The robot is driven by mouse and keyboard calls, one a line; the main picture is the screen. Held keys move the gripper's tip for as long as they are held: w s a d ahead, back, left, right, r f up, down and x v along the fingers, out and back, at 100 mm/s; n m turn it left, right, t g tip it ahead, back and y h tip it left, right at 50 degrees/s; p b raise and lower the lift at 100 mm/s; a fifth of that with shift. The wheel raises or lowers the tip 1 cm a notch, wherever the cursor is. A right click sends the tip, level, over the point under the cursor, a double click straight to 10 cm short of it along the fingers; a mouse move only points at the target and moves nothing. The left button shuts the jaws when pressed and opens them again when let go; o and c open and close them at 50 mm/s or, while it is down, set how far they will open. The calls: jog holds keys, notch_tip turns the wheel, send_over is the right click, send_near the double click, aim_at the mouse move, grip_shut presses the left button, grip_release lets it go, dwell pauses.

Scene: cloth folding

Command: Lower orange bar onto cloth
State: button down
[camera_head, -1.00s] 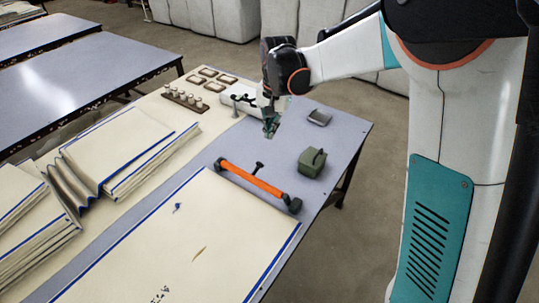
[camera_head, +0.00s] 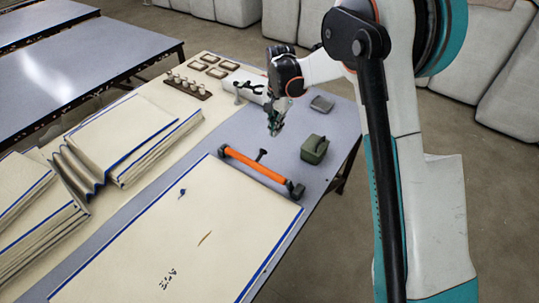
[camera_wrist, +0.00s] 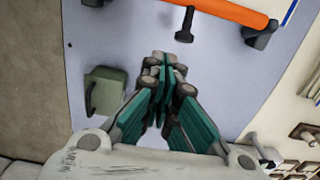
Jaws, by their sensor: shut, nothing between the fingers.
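The orange bar (camera_head: 255,167) lies on the grey table along the far edge of the cloth, with dark end blocks and a short dark handle (camera_head: 261,155). The bar also shows at the top of the wrist view (camera_wrist: 221,10), its handle (camera_wrist: 185,25) pointing towards my gripper. The cream cloth (camera_head: 190,240) with blue edges lies flat on the table, bearing a blue mark, a brown mark and dark print. My gripper (camera_head: 274,131) is above the table beyond the handle, apart from it. In the wrist view my gripper (camera_wrist: 167,60) has its teal fingers together and empty.
A green box with a handle (camera_head: 314,149) stands right of the bar. A small grey tray (camera_head: 322,103) lies behind it. Folded cloth stacks (camera_head: 125,140) fill the left side. A white tray (camera_head: 243,84) and a rack of pegs (camera_head: 188,86) are at the back.

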jog(key=s+a+f+b, duration=0.1)
jog(key=f+b, duration=0.1)
jog(key=f, duration=0.3)
jog(key=s+a+f+b, duration=0.1)
jog(key=s+f+b, duration=0.1)
jog(key=f, duration=0.3)
jog(key=shift+s+a+f+b, duration=0.3)
jog(key=shift+a+f+b, duration=0.05)
jog(key=shift+b, duration=0.05)
jog(key=shift+a, duration=0.1)
jog(key=shift+s+a+t+h, duration=0.1)
jog(key=shift+s+t+h, duration=0.1)
jog(key=shift+t+h, duration=0.1)
